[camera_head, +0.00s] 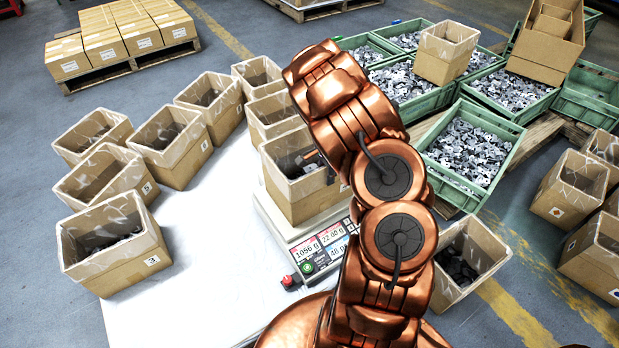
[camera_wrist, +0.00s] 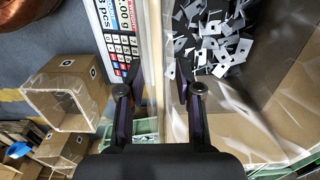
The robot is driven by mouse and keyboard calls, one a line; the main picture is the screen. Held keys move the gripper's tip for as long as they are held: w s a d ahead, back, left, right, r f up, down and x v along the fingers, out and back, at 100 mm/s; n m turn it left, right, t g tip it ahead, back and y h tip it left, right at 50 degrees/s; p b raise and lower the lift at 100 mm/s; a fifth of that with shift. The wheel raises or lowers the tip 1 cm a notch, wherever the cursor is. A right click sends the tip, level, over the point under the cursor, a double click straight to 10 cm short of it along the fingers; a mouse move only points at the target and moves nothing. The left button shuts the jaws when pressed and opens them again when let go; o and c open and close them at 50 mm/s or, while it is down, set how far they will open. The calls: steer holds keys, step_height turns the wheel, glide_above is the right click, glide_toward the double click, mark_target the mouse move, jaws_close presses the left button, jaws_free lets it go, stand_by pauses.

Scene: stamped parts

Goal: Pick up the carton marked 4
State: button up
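A cardboard carton (camera_head: 292,195) stands on the scale, with metal stampings inside. Its label is mostly covered by my arm, so I cannot read its number. In the wrist view the same carton's near wall (camera_wrist: 156,40) runs up between my fingers, with stampings to the right. My gripper (camera_wrist: 158,78) is open, one finger on either side of that wall, with gaps showing. In the head view my arm hides most of the gripper. Other cartons bear small labels; the front left carton (camera_head: 112,262) seems to read 3. I cannot make out a 4.
The scale's display (camera_head: 322,248) faces front. Several cartons stand along the left of the white table (camera_head: 215,250). Green crates (camera_head: 470,150) of stampings stand at the right. Another carton (camera_head: 468,262) stands right of my arm.

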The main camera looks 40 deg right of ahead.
steer(key=shift+f, duration=0.15)
jaws_close()
